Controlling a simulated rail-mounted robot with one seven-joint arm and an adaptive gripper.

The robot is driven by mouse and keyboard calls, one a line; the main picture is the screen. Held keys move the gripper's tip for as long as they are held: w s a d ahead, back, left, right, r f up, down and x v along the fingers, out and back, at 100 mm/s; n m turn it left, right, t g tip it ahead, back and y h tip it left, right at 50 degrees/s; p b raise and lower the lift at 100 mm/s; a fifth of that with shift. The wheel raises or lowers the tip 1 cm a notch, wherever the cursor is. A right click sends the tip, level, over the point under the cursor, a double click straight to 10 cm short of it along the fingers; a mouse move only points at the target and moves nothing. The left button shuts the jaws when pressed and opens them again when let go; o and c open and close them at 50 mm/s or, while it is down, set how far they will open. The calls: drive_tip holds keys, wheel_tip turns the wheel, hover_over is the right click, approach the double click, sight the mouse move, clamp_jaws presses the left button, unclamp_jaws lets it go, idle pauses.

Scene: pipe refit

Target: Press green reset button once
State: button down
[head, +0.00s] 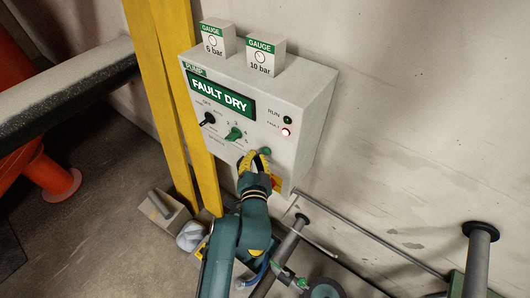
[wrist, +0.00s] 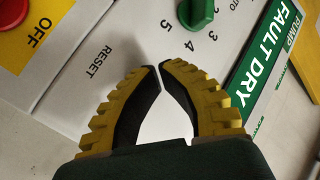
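The pump control box (head: 310,95) is fixed to the wall, its display reading FAULT DRY. A green button (head: 265,151) sits low on its face, just beside my gripper (head: 256,156). In the wrist view the RESET label (wrist: 98,62) is left of my gripper (wrist: 160,66). No button shows by that label; my left finger seems to cover it. The two curved yellow-and-black fingers come together at their tips, with nothing held between them. The fingertips are close to the panel; I cannot tell whether they touch the button.
A green selector knob (head: 234,134) and a black knob (head: 208,119) are above left of the gripper. A red-and-yellow OFF switch (wrist: 38,25) is close below.

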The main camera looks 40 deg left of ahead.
drive_tip(key=shift+w, duration=0.3)
drive_tip(key=shift+w+b, duration=0.5)
drive_tip(key=shift+b, duration=0.05)
idle(0.5)
drive_tip(key=shift+s, duration=0.1)
drive_tip(key=shift+s+r+p, duration=0.15)
drive_tip(key=shift+s+p, duration=0.35)
drive_tip(key=shift+p, duration=0.1)
drive_tip(key=shift+s, duration=0.35)
